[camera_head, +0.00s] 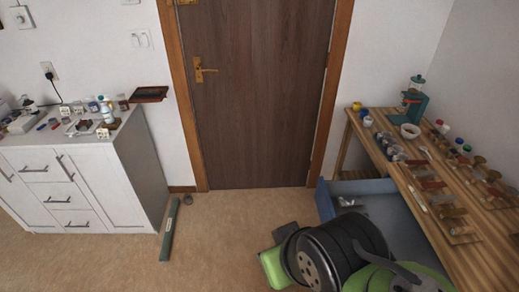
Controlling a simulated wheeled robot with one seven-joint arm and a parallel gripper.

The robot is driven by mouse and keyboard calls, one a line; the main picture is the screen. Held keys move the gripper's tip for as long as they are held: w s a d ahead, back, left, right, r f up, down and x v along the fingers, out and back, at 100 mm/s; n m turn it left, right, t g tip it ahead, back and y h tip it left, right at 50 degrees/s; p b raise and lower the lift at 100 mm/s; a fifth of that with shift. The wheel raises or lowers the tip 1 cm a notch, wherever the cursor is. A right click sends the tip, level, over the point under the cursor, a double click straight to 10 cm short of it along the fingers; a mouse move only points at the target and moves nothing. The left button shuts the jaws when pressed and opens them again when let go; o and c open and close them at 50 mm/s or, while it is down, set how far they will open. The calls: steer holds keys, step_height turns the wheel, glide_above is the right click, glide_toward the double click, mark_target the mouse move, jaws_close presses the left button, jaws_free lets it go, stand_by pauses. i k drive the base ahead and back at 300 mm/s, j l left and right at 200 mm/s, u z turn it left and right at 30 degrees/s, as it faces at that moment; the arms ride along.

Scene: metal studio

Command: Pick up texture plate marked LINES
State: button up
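No plate with a readable LINES marking can be picked out; the lettering is too small at this distance. Several small flat brown and reddish pieces (432,184) lie on the wooden bench (386,150) at the right, among small cylinders and jars. A narrow pale strip (417,199) lies near the bench's left edge. Small white cards with dark marks (103,132) stand on the white cabinet (150,162) at the left, and I cannot read them. My gripper is not in view.
A green bar (169,230) lies on the floor beside the cabinet. A closed brown door (262,95) stands at the back. The floor (215,240) in the middle is clear. A teal device (413,106) stands at the bench's far end.

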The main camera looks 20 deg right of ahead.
mark_target(349, 200)
steer(key=z, duration=0.45)
steer(key=j+z, duration=0.1)
steer(key=z, duration=0.3)
steer(key=k+z, duration=0.1)
steer(key=z, duration=0.35)
steer(key=j+z, duration=0.1)
steer(key=z, duration=0.35)
